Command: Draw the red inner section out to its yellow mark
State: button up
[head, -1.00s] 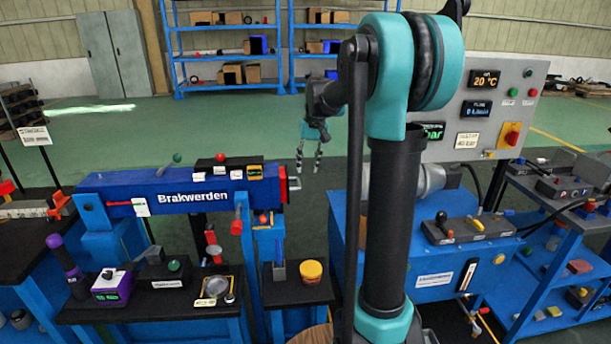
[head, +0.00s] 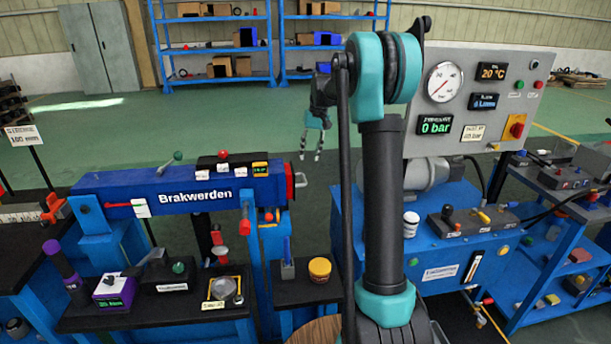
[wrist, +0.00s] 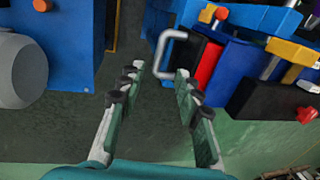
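A blue boom (head: 165,193) lettered "Brakwerden" lies level on the left in the head view. The red inner section (head: 290,181) shows only as a short end at its right, with a small grey handle (head: 300,180). In the wrist view the red section (wrist: 207,65) and grey loop handle (wrist: 165,50) are ahead, right of centre. I cannot make out a yellow mark on the red section. My gripper (head: 310,157) is open and empty, fingers pointing down, beyond the boom's end. In the wrist view the open fingers (wrist: 158,74) are short of the handle, apart from it.
A blue hydraulic unit (head: 440,250) with a grey gauge panel (head: 470,100) stands right of the boom; its display reads 0 bar. A black bench top (head: 150,310) with small devices lies below the boom. Green floor (head: 220,125) is clear behind.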

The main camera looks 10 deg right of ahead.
aim_at(304, 178)
jog(key=f, duration=0.3)
jog(key=a+f, duration=0.1)
jog(key=f, duration=0.5)
jog(key=shift+a+f, duration=0.1)
jog(key=shift+a, duration=0.25)
grip_shut()
